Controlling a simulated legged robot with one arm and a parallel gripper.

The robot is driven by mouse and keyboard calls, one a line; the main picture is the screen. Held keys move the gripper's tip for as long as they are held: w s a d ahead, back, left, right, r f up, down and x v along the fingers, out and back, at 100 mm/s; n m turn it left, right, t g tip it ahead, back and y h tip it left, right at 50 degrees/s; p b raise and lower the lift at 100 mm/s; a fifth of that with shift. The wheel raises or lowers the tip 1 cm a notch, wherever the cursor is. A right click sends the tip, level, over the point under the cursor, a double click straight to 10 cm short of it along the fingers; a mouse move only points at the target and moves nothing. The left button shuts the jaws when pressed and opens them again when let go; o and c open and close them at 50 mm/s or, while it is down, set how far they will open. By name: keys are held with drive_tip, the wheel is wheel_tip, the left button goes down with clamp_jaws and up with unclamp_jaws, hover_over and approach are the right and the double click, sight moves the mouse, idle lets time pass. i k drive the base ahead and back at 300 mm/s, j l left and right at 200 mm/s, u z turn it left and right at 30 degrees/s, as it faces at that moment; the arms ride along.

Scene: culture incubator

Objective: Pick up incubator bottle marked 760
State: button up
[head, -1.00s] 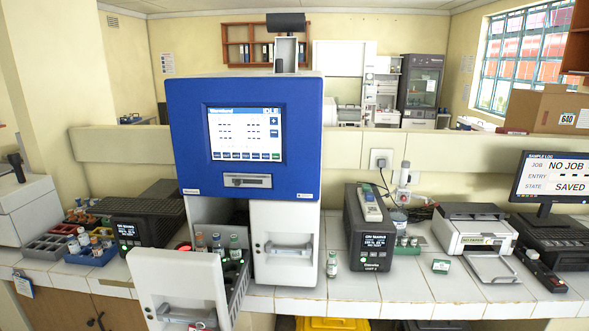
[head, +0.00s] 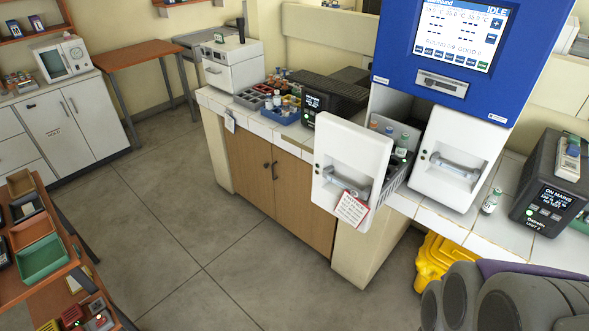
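The blue and white incubator (head: 392,58) stands on the tiled counter, its left drawer (head: 345,168) pulled open. Several small bottles stand in that drawer, among them a green-capped bottle (head: 402,147) near its right side. A single bottle (head: 491,202) with a white label stands upright on the counter, right of the incubator. More small bottles (head: 287,103) stand in a blue tray at the left. No number 760 is readable on any bottle. My gripper is not in view; dark grey rounded parts at the bottom right seem to be mine.
A red-edged tag (head: 352,209) hangs on the open drawer, which juts out over the floor. A yellow bin (head: 440,262) stands under the counter. A shelf with trays (head: 41,257) is at the lower left. The grey floor (head: 215,225) between is clear.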

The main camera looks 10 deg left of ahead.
sight(277, 98)
drive_tip(key=u, duration=0.4)
drive_tip(key=i+j+z, duration=0.4)
drive_tip(key=i+j, duration=2.15)
drive_tip(key=i, duration=0.05)
